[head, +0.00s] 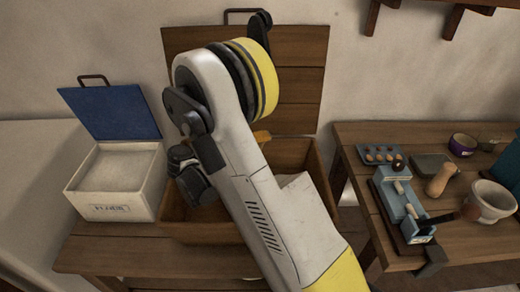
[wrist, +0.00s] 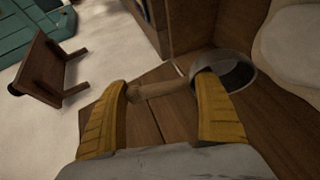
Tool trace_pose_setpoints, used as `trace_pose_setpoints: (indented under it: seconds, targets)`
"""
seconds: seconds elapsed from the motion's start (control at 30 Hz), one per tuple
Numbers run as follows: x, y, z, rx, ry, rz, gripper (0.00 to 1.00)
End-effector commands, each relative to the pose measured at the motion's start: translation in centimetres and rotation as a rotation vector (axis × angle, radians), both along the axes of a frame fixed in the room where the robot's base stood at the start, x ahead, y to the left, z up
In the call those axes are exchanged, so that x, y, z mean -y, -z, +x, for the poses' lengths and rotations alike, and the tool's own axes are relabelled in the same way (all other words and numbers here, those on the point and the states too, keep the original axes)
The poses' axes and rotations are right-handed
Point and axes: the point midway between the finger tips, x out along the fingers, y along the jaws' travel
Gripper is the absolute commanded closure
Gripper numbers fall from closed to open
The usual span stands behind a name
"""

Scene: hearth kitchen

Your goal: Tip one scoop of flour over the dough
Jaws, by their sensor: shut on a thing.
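My gripper (wrist: 162,84) is shut on a scoop (wrist: 240,72), with its wooden handle between the yellow fingers and its dark metal bowl at the right finger. I cannot tell whether flour is in the bowl. In the head view my arm hides the scoop and most of the gripper. A pale, smooth mass, apparently the dough (wrist: 290,42), shows at the upper right of the wrist view, beyond the bowl and apart from it. A white bin of pale flour (head: 118,168) stands at the left, its blue lid (head: 112,108) open.
A wooden trough (head: 188,225) with a raised wooden lid (head: 300,90) stands behind and under my arm. The right-hand table (head: 355,135) holds a blue tool (head: 398,205), a white mortar (head: 490,200), a purple bowl (head: 463,144) and a tray of small round things (head: 380,154).

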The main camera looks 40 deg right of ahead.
Motion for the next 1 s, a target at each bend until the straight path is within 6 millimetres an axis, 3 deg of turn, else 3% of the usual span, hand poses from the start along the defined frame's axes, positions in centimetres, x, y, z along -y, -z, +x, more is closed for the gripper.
trace_pose_setpoints:
  seconds: [0.27,1.0]
  targets:
    - [0.1,-1.1,-0.1,0.046,0.001,0.098,0.51]
    - [0.2,-3.1,-0.1,0.485,0.004,1.002,0.51]
